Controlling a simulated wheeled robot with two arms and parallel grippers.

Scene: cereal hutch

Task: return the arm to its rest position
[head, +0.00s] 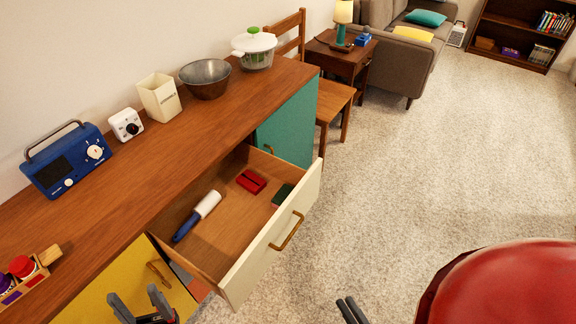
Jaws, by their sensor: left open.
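My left gripper (140,302) is at the bottom edge, in front of the yellow front (98,292) of the wooden hutch (165,158). Its two dark fingers are apart with nothing seen between them. My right gripper (351,308) shows only as two dark finger tips low in the picture, over the carpet. They appear close together, and how far they are open is unclear. The rest of both arms is out of view.
An open drawer (230,237) juts out beside my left gripper, holding a lint roller (197,216) and a red item (251,181). A red rounded surface (510,285) fills the lower right. Carpet (420,170) between them is clear.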

